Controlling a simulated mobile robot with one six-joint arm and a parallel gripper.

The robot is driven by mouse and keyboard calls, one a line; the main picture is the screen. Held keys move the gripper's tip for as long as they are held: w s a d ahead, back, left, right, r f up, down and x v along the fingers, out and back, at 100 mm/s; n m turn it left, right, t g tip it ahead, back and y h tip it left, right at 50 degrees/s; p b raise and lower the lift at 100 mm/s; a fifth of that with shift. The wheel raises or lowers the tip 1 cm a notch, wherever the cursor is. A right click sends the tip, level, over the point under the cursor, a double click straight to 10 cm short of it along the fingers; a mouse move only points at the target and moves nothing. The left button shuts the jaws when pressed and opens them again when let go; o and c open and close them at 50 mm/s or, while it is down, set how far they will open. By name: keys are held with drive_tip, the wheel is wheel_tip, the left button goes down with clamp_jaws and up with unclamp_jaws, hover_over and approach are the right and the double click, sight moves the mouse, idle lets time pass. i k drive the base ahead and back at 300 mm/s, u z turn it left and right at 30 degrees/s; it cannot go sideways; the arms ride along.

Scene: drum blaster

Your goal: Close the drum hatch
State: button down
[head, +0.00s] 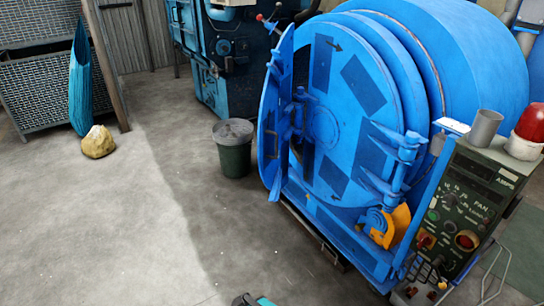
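The large blue blast drum (455,75) stands at the right in the head view. Its round front face (330,75) carries dark rectangular panels and arrow marks. A blue hatch door (270,125) stands out at the left side of the front face, seen nearly edge-on, with a visible gap between it and the face. It looks open. Blue latch and hinge fittings (396,165) sit at the right of the face. My gripper's fingers are not visible. A small dark and teal piece shows at the bottom edge; I cannot tell what it is.
A dark green bin (234,150) stands on the floor just left of the hatch door. A control panel (462,215) with a red beacon (530,122) is at the right. The concrete floor in front is clear.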

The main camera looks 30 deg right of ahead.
sight(274, 130)
drive_tip(key=i, duration=0.95)
drive_tip(key=u, duration=0.05)
